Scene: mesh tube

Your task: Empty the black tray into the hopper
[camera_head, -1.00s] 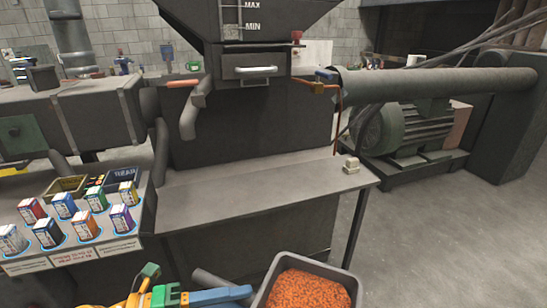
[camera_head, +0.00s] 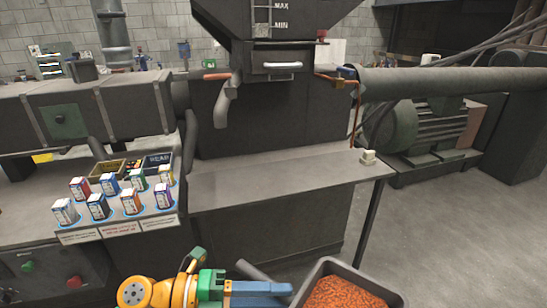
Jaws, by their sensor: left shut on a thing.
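The black tray (camera_head: 392,292) is at the bottom edge of the view, low and in front of the machine. It holds a heap of orange pellets (camera_head: 343,294). My left gripper (camera_head: 290,290) is at the tray's left side, shut on its rim; the exact contact is hard to see. The hopper (camera_head: 230,22) is the dark funnel at the top, marked MAX and MIN, well above and behind the tray. Its top opening is outside the view. My right gripper is not in view.
Several coloured boxes (camera_head: 130,200) stand on a panel at the left. A thick pipe (camera_head: 450,80) runs right. Open floor (camera_head: 455,235) lies at the right.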

